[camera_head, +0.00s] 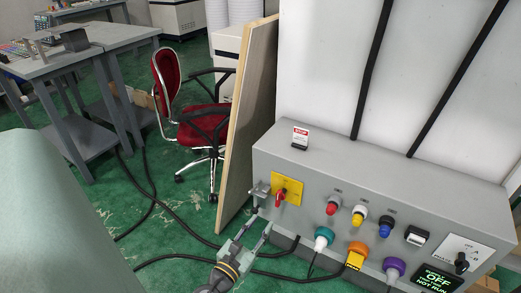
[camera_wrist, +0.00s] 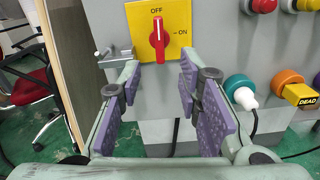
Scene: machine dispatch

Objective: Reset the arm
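My gripper (camera_wrist: 158,80) is open and empty, with its two purple-padded fingers apart in the wrist view. In the head view my gripper (camera_head: 252,236) is in front of the left end of the grey control box (camera_head: 315,180), below the yellow switch plate (camera_head: 295,187). The red rotary switch (camera_wrist: 159,40) shows above and between the fingertips in the wrist view, its handle upright toward OFF; ON is marked at the right. A gap seems to lie between the fingers and the switch, but its depth is hard to judge.
The box carries red (camera_head: 333,207), yellow and blue buttons, several coloured plugs, and a display (camera_head: 437,279) reading OFF and NOT RUN. A wooden panel (camera_head: 246,120) stands left of the box. A red chair (camera_head: 205,125) and a table are farther left. Black cables cross the green floor.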

